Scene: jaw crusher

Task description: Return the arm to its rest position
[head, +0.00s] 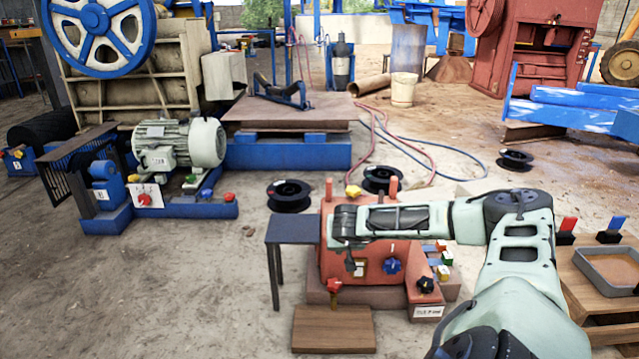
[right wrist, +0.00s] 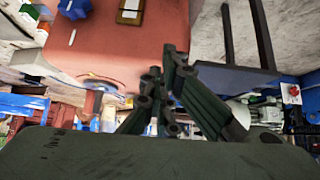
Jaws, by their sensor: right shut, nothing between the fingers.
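My right arm reaches in from the lower right of the head view, bends at the elbow and stretches left across the red control housing (head: 375,258). My right gripper (head: 348,262) is at the end of that arm, in front of the housing; its fingers are small and hard to make out there. In the right wrist view the dark fingers of my right gripper (right wrist: 162,88) are shut with nothing held, and the red housing (right wrist: 115,45) fills the area behind them. My left gripper is not in view.
The housing carries a blue knob (head: 391,265), a black knob (head: 426,285) and a red knob (head: 333,287). A wooden board (head: 333,330) lies in front. A tray (head: 608,266) is at right.

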